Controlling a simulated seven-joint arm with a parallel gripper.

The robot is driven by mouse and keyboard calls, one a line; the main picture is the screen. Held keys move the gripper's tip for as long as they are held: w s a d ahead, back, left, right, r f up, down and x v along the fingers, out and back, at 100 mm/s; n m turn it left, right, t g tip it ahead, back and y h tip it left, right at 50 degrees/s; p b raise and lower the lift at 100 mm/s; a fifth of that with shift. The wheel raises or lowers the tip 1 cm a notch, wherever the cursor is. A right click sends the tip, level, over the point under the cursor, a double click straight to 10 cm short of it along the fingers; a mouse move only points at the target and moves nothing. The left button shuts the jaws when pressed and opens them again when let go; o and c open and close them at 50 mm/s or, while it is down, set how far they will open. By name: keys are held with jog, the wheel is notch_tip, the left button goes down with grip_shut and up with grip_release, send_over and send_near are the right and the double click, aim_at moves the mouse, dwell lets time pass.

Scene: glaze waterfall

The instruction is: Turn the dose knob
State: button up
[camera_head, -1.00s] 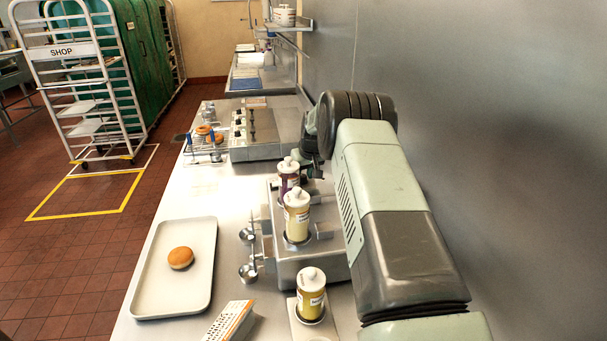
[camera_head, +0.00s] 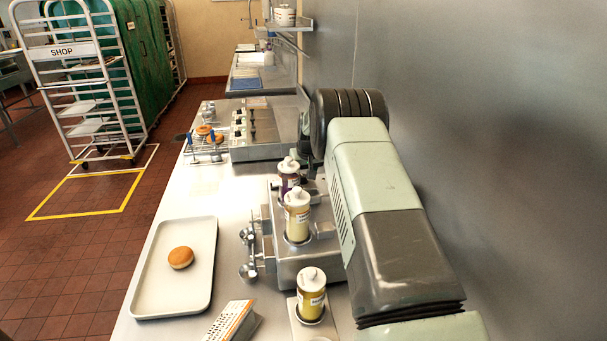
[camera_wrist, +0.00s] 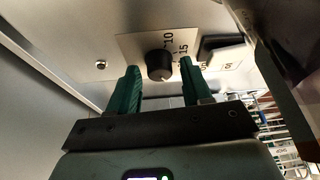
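The dose knob (camera_wrist: 159,65) is black and round on a pale plate marked with numbers such as 10 and 15, seen in the wrist view. My gripper (camera_wrist: 158,72) is open, with one green finger on each side of the knob. Gaps show between the fingers and the knob. In the head view my gripper and the knob are hidden behind the arm and the machine. The steel filling machine (camera_head: 318,262) holds a yellow-labelled bottle (camera_head: 297,218) and a purple-labelled bottle (camera_head: 288,178).
A black rocker switch (camera_wrist: 216,46) sits right of the dial plate. A tray (camera_head: 143,290) with a bun (camera_head: 181,257) lies on the counter's left. Another bottle (camera_head: 311,294) stands in front of the machine. A steel wall (camera_head: 480,130) borders the right.

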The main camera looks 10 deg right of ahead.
jog(key=shift+o, duration=0.3)
jog(key=shift+r, duration=0.1)
jog(key=shift+s+r, duration=0.1)
jog(key=shift+r, duration=0.2)
jog(key=v, duration=1)
jog(key=shift+s, duration=0.15)
jog(key=v, duration=0.5)
jog(key=w+f+n, duration=0.1)
jog(key=w+f, duration=0.1)
jog(key=f, duration=0.3)
jog(key=w+f+n+y, duration=0.1)
jog(key=w+f+n, duration=0.1)
jog(key=f, duration=0.3)
jog(key=w+f+n, duration=0.1)
jog(key=w+f, duration=0.1)
jog(key=f, duration=0.3)
jog(key=shift+w+a+n+y, duration=0.1)
jog(key=shift+a+n+y, duration=0.2)
